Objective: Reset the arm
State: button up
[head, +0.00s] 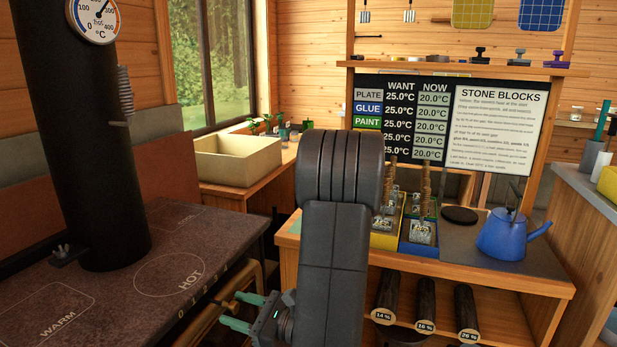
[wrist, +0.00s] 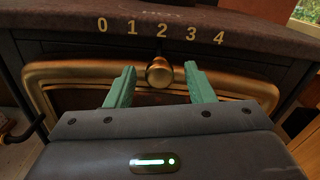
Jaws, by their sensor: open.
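My gripper (head: 240,312) has green fingers and is open and empty in the head view. It is low at the front edge of the dark stove top, left of my raised dark arm link. In the wrist view, my gripper (wrist: 158,88) has its two fingers spread on either side of a round brass knob (wrist: 160,71). The knob is on the stove front below the numbers 0 to 4. I cannot tell whether the fingers touch it; a gap shows on both sides. A brass rail or frame (wrist: 75,70) runs behind the fingers.
The stove top (head: 190,235) with WARM and HOT marks fills the left, with a black flue pipe (head: 85,150) on it. A wooden bench (head: 500,265) at right holds a blue kettle (head: 508,236) and trays. Logs (head: 425,305) lie on its shelf. A beige box (head: 238,160) stands behind.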

jog(key=shift+x, duration=1.55)
jog(key=shift+s, duration=0.1)
